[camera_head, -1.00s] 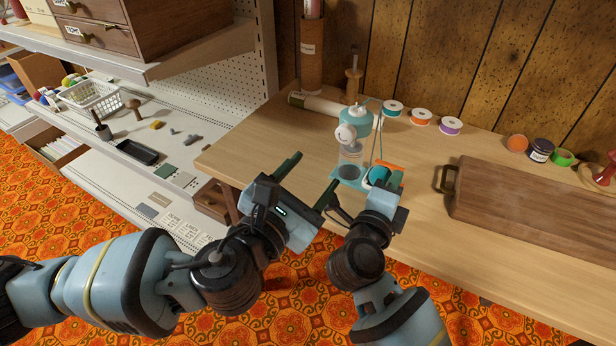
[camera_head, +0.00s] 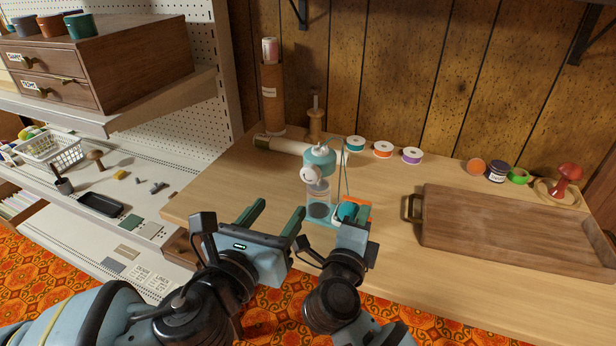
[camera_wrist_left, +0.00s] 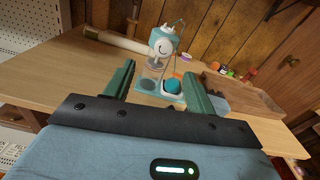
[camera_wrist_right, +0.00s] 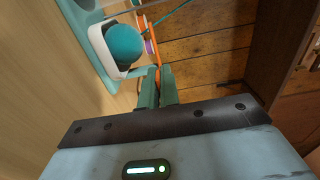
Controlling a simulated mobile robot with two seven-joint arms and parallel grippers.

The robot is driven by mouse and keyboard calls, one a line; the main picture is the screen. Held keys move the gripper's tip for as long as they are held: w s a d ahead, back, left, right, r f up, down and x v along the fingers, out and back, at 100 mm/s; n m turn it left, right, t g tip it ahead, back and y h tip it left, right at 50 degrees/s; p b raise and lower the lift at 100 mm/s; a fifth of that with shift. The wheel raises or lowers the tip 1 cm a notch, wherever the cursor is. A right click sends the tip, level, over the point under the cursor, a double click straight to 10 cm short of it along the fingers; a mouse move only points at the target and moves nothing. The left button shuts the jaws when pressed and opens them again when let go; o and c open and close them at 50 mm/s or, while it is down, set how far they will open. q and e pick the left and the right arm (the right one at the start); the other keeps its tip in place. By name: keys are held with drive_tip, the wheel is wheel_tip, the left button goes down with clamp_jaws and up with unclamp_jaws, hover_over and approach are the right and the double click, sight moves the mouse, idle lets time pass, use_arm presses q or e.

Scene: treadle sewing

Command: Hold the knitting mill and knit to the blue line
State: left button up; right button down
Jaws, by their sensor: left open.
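The knitting mill (camera_head: 319,160) stands upright on the wooden table, with a teal top, a white round part on its side, a clear cylinder and a teal base. A teal yarn ball (camera_head: 347,211) sits in a white cup on the base, and a thin strand rises beside the mill. I cannot make out the blue line. My left gripper (camera_head: 279,212) is open and empty, in front of the mill and apart from it. My right gripper (camera_wrist_right: 157,76) has its fingers close together on the orange-edged tab (camera_wrist_right: 158,55) beside the yarn cup.
Several thread spools (camera_head: 383,149) stand behind the mill. A wooden tray (camera_head: 520,230) lies at the right. A pale roll (camera_head: 283,145) and a brown tube (camera_head: 273,98) are at the back left. A shelf (camera_head: 150,185) with small tools is at the left.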

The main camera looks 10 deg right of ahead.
sight(308, 175)
use_arm(q)
drive_tip(key=r+n+g, duration=0.1)
drive_tip(key=n, duration=1)
drive_tip(key=r+n+g+y, duration=0.1)
drive_tip(key=r+n, duration=0.1)
drive_tip(key=n, duration=1)
drive_tip(key=r+n+g, duration=0.1)
drive_tip(key=n+g, duration=0.1)
drive_tip(key=n, duration=0.9)
drive_tip(key=shift+d+r+n+y, duration=0.25)
drive_tip(key=shift+r+n+y, duration=0.05)
drive_tip(key=shift+r+n, duration=0.1)
drive_tip(key=x, duration=1.2)
